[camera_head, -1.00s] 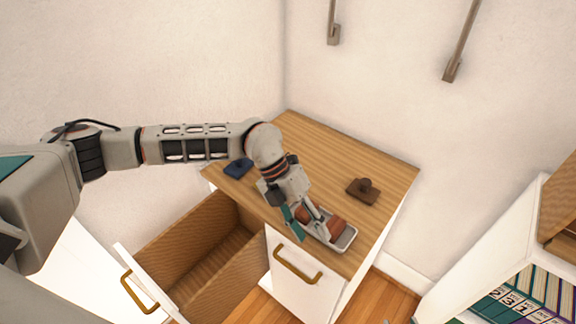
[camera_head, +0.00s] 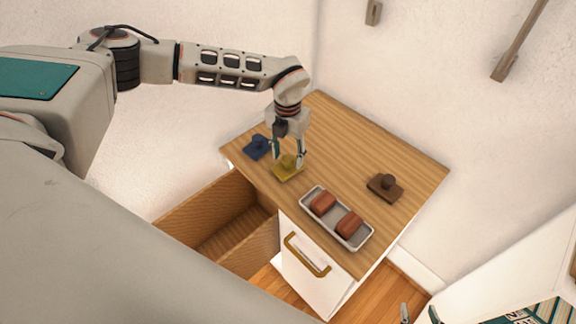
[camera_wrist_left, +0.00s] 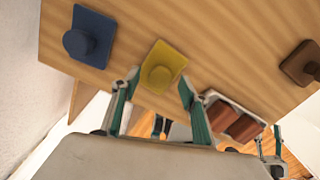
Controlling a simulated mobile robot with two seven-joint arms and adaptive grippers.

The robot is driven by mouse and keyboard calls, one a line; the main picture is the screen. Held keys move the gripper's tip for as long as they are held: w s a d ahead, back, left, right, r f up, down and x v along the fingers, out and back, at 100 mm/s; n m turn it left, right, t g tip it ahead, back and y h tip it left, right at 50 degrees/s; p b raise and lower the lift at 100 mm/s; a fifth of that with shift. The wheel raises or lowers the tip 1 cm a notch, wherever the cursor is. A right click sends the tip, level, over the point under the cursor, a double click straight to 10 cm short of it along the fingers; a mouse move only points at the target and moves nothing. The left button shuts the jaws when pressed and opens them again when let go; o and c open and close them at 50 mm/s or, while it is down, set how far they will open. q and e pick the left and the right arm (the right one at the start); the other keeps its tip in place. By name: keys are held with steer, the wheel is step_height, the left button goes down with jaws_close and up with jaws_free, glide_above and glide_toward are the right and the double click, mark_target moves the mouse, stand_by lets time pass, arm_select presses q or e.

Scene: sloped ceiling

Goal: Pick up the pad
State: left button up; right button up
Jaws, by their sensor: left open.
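A yellow pad with a round knob (camera_head: 287,169) lies on the wooden cabinet top (camera_head: 335,125); it also shows in the left wrist view (camera_wrist_left: 160,68). My left gripper (camera_head: 288,157) is open and points down at this pad, with one finger on each side of the knob. I cannot tell whether the fingers touch it. A blue pad with a knob (camera_head: 257,147) lies to its left, and a brown one (camera_head: 385,187) lies to the right. My right gripper (camera_head: 419,312) shows only its fingertips at the bottom edge, apart and empty.
A grey tray (camera_head: 364,241) with two reddish-brown blocks sits at the cabinet's front edge. An open, empty-looking drawer (camera_head: 215,215) is below left, partly hidden by my body. A brass handle (camera_head: 306,258) is on the front. A white wall stands behind; a white unit (camera_head: 510,285) is at right.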

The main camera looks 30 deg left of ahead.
mark_target(288, 158)
arm_select(q)
steer(key=shift+f, duration=0.9)
steer(key=c, duration=1.1)
steer(key=shift+c, duration=0.2)
step_height(288, 158, up, 20)
steer(key=shift+o, duration=0.4)
